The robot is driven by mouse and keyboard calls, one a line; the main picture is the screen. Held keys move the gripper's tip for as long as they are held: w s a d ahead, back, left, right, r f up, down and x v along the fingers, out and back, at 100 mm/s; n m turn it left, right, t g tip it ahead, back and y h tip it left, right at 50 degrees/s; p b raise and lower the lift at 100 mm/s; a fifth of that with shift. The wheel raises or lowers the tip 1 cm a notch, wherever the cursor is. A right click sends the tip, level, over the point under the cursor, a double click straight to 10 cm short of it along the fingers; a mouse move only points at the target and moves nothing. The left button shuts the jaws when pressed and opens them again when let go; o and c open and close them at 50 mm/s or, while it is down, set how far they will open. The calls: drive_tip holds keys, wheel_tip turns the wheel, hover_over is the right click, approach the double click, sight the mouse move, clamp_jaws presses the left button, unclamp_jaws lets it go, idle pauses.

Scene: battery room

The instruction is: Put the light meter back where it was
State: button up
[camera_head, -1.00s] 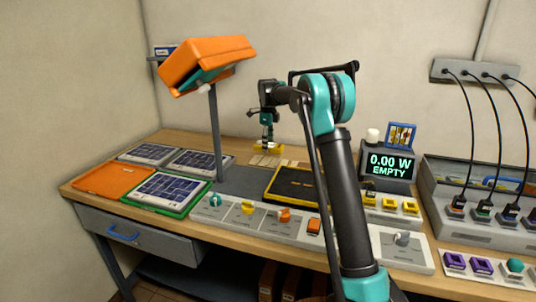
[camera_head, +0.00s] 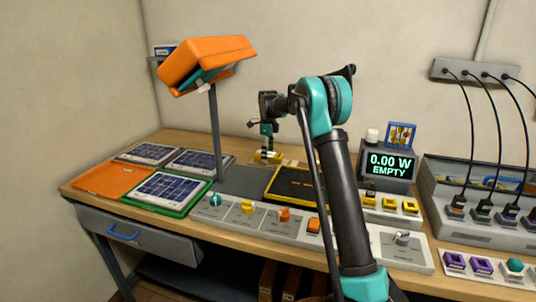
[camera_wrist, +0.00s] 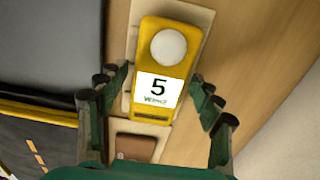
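The light meter is a yellow block with a white dome and a screen reading 5 (camera_wrist: 157,90). In the wrist view it lies on a pale beige plate (camera_wrist: 200,18), slightly askew. In the head view the meter (camera_head: 262,158) is small at the back of the bench, partly hidden by my gripper (camera_head: 266,152). In the wrist view the fingers of my gripper (camera_wrist: 161,82) stand apart on both sides of the meter. A gap shows at the left finger; the right fingertip is very close to the meter's edge.
A second beige plate with a brown square (camera_wrist: 135,147) lies beside the meter. A black panel with a yellow frame (camera_head: 297,184) is in front. An orange lamp (camera_head: 207,64) on a post stands left. A display reading 0.00 W EMPTY (camera_head: 390,164) stands right.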

drive_tip(key=shift+r, duration=0.1)
wheel_tip(320, 180, up, 12)
idle(0.7)
